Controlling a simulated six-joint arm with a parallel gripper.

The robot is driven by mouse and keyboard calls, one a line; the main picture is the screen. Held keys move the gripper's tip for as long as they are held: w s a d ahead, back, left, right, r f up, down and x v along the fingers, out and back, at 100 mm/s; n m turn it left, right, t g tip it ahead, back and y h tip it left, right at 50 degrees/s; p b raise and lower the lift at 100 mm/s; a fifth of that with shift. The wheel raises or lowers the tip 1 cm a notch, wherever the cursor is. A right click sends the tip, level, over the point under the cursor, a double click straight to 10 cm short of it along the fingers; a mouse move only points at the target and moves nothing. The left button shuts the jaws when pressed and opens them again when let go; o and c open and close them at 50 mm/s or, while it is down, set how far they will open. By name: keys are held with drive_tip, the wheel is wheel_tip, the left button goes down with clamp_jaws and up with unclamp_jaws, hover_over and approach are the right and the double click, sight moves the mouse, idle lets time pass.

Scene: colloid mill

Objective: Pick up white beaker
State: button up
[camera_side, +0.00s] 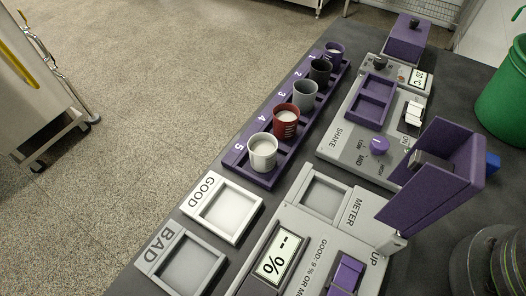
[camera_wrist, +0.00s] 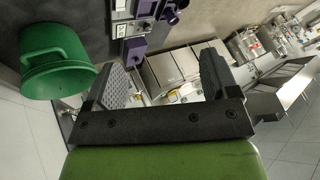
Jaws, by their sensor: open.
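The white beaker (camera_side: 262,151) stands upright in the slot marked 5, at the near end of the purple rack (camera_side: 262,178) in the side view. Its inside looks pale. My gripper (camera_wrist: 168,78) shows in the wrist view with its two grey ridged fingers wide apart and nothing between them. The gripper is not seen in the side view, and I cannot make out the white beaker in the wrist view. The gripper appears to be away from the rack.
A red beaker (camera_side: 286,121), a grey beaker (camera_side: 306,95), a dark beaker (camera_side: 320,70) and a purple beaker (camera_side: 334,53) share the rack. GOOD (camera_side: 258,204) and BAD (camera_side: 157,267) trays, a shaker (camera_side: 340,147) and a meter (camera_side: 320,228) crowd nearby. A green bin (camera_wrist: 57,60) stands at the table's side.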

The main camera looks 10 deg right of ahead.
drive_tip(key=w+a+f+g, duration=0.1)
drive_tip(key=w+a+g, duration=0.1)
drive_tip(key=w+a, duration=0.45)
drive_tip(key=n+h, duration=0.2)
drive_tip(key=n, duration=0.2)
hover_over(263, 146)
drive_tip(key=s, duration=0.5)
wheel_tip(263, 146, down, 22)
drive_tip(key=r, duration=0.1)
drive_tip(key=shift+g, duration=0.4)
drive_tip(key=shift+w+a+x, duration=0.1)
drive_tip(key=shift+a+x, duration=0.05)
drive_tip(key=shift+x, duration=1.6)
drive_tip(key=shift+w+a+x, duration=0.1)
drive_tip(key=shift+w+x, duration=0.05)
drive_tip(key=shift+x, duration=1.6)
drive_tip(key=shift+r, duration=0.1)
drive_tip(key=c, duration=1)
